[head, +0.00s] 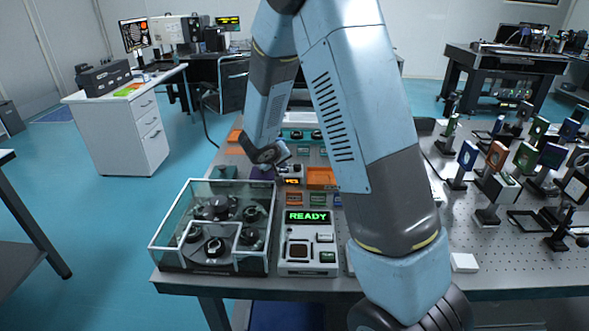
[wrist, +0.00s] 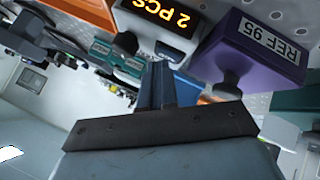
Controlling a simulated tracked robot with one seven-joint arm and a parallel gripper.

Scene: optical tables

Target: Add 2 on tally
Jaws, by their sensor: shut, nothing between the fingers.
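The tally counter (wrist: 170,30) is a light box with a dark display reading "2 PCS" in orange digits, upside down in the wrist view. In the head view the counter (head: 291,171) is small, with an orange display, beside my gripper. My gripper (wrist: 158,82) is shut and empty, its fingers pressed together and pointing toward the counter's side of the wrist view. In the head view my gripper (head: 281,153) is just above and left of the counter. I cannot tell whether the fingertips touch it.
A purple block (wrist: 262,50) labelled "REF 95" stands beside the counter. Orange trays (head: 321,178) are close by. A glass case (head: 212,225) and a device reading "READY" (head: 308,240) stand at the table's front. Optical mounts (head: 497,160) crowd the right side.

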